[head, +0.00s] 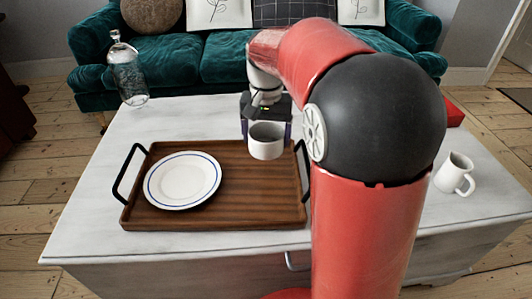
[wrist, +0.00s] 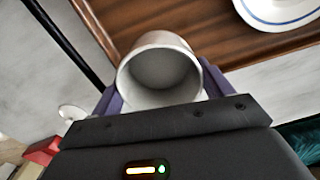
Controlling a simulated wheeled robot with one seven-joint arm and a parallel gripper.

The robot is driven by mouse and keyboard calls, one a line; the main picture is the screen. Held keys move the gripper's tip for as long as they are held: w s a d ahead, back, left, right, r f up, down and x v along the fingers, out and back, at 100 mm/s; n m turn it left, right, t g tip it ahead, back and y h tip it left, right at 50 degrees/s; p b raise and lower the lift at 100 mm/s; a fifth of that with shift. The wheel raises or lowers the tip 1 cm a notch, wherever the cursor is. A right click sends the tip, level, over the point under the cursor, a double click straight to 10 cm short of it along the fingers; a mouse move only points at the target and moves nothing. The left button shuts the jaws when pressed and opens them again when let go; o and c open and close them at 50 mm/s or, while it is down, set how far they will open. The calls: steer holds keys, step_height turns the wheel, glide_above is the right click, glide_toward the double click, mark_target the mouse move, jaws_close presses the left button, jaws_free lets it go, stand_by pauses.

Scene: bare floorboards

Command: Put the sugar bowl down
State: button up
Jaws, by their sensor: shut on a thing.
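The sugar bowl (head: 266,142) is a small white round bowl, open at the top. My gripper (head: 267,126) is shut on it, with a finger on either side. In the head view it shows over the far right part of the wooden tray (head: 254,200). In the wrist view the bowl (wrist: 160,72) sits between the purple fingers, and I look into its empty-looking inside. The tray's wooden edge (wrist: 112,50) shows behind it there. I cannot tell whether the bowl's base touches the tray. My arm hides part of the tray's right side.
A white plate with a blue rim (head: 183,180) lies on the tray's left half. Black handles (head: 124,175) rise at both tray ends. A glass bottle (head: 127,72) is at the far left, before a teal sofa (head: 170,55).

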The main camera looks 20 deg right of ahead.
mark_target(268, 133)
steer(key=shift+f+b, duration=0.5)
steer(key=shift+f, duration=1.95)
steer(key=shift+f, duration=0.1)
steer(key=o, duration=1.1)
steer(key=shift+c, duration=0.2)
step_height(268, 133, up, 12)
steer(key=p, duration=0.2)
steer(key=shift+f+p, duration=0.25)
steer(key=shift+p, duration=0.15)
steer(key=shift+r, duration=0.3)
steer(key=shift+s+r, duration=0.2)
steer(key=shift+s, duration=0.1)
steer(key=s+f+n+t, duration=0.2)
steer(key=s, duration=0.8)
steer(key=s+a+f+n+t, duration=0.1)
steer(key=s+f+n+t, duration=0.1)
steer(key=s, duration=0.8)
steer(key=shift+s+f+n+t, duration=0.25)
steer(key=shift+f+n+t, duration=0.2)
steer(key=shift+t, duration=0.35)
